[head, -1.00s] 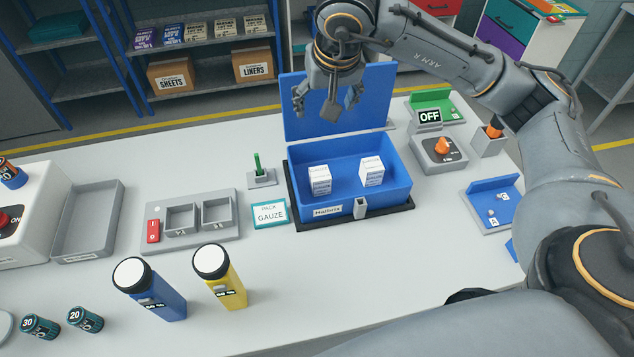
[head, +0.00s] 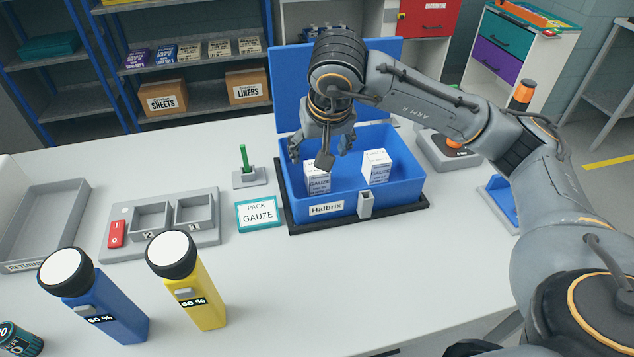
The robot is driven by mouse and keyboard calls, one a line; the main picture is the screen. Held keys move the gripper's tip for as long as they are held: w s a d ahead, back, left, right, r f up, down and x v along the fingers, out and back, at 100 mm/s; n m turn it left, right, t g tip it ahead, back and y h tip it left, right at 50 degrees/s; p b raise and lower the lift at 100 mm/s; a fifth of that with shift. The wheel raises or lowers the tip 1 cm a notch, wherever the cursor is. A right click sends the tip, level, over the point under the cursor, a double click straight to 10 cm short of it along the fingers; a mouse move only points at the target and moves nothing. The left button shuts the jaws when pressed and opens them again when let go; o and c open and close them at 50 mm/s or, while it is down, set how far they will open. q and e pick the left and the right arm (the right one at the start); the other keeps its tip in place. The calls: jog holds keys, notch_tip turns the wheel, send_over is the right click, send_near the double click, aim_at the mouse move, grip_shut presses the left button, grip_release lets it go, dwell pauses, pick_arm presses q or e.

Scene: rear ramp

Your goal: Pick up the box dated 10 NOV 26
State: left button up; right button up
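Two small white printed boxes stand in the open blue Halbrix bin (head: 345,203). The left box (head: 317,181) and the right box (head: 376,167) are apart from each other; their dates are too small to read. My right gripper (head: 322,152) points down over the left part of the bin, just above and behind the left box. Its fingers are spread and nothing shows between them. It partly hides the left box's top. I cannot tell whether it touches the box. My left gripper is not in view.
The bin's raised blue lid (head: 290,85) stands behind. Left of the bin are a GAUZE pack (head: 258,214), a green peg on a stand (head: 246,166) and a switch tray (head: 165,225). A yellow bottle (head: 196,290) and a blue bottle (head: 105,305) stand in front.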

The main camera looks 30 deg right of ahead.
aim_at(318, 173)
jog(key=x, duration=0.7)
jog(key=shift+p, duration=0.4)
jog(key=shift+w+d+f+p, duration=0.2)
jog(key=shift+f+p, duration=0.1)
jog(key=shift+f, duration=0.1)
jog(key=x, duration=0.2)
jog(key=p+x, duration=0.1)
jog(key=shift+w+d+f, duration=0.15)
jog(key=shift+d+f, duration=0.1)
jog(key=shift+f, duration=0.1)
jog(key=shift+w+f, duration=0.15)
jog(key=shift+f, duration=0.2)
jog(key=shift+c, duration=0.2)
jog(key=c, duration=1.2)
jog(key=shift+r, duration=0.15)
